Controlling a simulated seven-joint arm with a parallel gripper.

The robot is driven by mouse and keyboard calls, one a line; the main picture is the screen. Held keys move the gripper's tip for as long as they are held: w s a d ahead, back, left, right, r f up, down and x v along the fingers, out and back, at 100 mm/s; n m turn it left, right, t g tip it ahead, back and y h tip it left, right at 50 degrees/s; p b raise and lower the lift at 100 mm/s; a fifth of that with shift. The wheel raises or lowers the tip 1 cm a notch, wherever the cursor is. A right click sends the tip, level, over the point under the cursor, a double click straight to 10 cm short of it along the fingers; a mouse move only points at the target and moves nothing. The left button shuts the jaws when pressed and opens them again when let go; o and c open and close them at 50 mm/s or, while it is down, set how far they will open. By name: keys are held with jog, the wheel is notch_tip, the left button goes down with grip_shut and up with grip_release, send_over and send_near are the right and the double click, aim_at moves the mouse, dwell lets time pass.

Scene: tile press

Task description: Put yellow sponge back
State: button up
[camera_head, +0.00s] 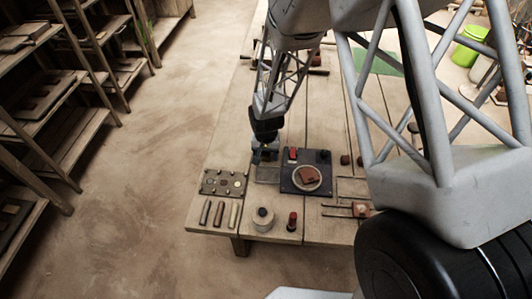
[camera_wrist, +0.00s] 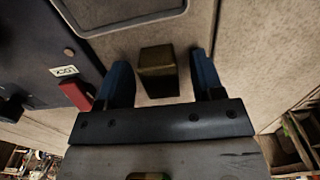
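The yellow sponge (camera_wrist: 157,71) is a small dull-yellow block in the wrist view, resting on the pale wooden table. My gripper (camera_wrist: 160,60) is open, with one blue finger on each side of the sponge. Gaps show between the sponge and both fingers, so it is not gripped. In the head view my gripper (camera_head: 266,148) points down at the table beside the dark press plate; the sponge there is mostly hidden and too small to make out. A shallow rectangular tray (camera_head: 267,182) lies just in front of my gripper.
The dark press plate (camera_head: 317,190) with a red switch and a round brown-topped disc lies to the right. A button panel (camera_head: 222,183), several bars, a round pot (camera_head: 263,219) and a red-topped stamp (camera_head: 292,222) lie nearer the front edge. Wooden shelves stand at left.

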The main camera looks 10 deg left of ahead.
jog(key=shift+r, duration=0.1)
notch_tip(320, 180, up, 12)
dwell(1.0)
dwell(0.4)
jog(key=shift+r, duration=0.1)
